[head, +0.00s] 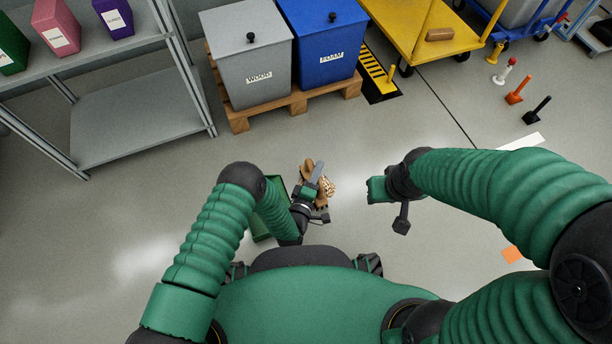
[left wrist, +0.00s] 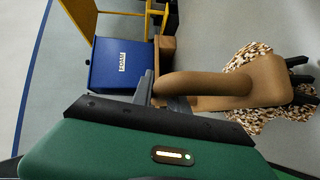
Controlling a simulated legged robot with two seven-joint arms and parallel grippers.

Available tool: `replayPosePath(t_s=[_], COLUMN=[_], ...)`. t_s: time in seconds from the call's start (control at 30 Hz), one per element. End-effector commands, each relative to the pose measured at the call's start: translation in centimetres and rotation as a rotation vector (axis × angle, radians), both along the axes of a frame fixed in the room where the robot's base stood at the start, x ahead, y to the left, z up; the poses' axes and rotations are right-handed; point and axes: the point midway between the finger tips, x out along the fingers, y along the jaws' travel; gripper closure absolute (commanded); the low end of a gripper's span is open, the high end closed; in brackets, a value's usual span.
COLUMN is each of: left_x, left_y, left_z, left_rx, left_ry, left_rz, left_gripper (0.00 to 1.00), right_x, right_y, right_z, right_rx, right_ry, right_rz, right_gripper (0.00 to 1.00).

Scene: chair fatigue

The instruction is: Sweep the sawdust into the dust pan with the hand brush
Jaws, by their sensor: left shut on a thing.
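The hand brush (left wrist: 260,83) is tan with a thick rounded handle and dark bristles. My left gripper (head: 315,180) is shut on its handle; the grey fingers show beside the handle in the left wrist view. In the head view the brush (head: 308,165) is partly hidden by the gripper. The sawdust (head: 329,187) is a pale brown pile on the floor at the brush head; it also shows around the brush in the left wrist view (left wrist: 243,117). A green dust pan (head: 261,231) lies left of it, mostly behind my left arm. My right gripper (head: 374,190) is right of the pile, its fingers unclear.
A grey bin (head: 248,60) and a blue bin (head: 322,50) stand on a wooden pallet (head: 238,120) at the back. A grey shelf (head: 135,130) is at left. A yellow cart (head: 410,30) stands at back right.

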Motion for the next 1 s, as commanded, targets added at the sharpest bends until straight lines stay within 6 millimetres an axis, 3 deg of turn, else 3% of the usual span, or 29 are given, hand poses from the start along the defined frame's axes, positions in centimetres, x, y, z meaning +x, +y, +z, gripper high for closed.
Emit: replayPosePath(t_s=[0.37,0.5,0.7,0.97,1.0], left_x=[1.8,2.3,2.7,2.7,2.7], left_y=[-5.3,-6.9,-8.1,-8.2,-8.2], left_z=[-0.2,0.0,0.1,0.1,0.1], left_rx=[-0.003,-0.002,-0.001,0.0,-0.001], left_ry=[-0.004,-0.002,-0.003,-0.001,-0.002], left_rz=[-0.001,0.001,0.001,0.001,0.001], left_gripper=[1.0,1.0,1.0,1.0,0.85], right_x=[0.0,0.0,0.0,0.0,0.0], right_y=[0.0,0.0,0.0,0.0,0.0], right_z=[-2.5,-2.5,-2.6,-2.6,-2.6], right_rx=[0.0,0.0,0.0,0.0,0.0], right_ry=[0.0,0.0,0.0,0.0,0.0], right_rz=[0.0,0.0,0.0,0.0,0.0], right_gripper=[0.64,0.64,0.64,0.64,0.64])
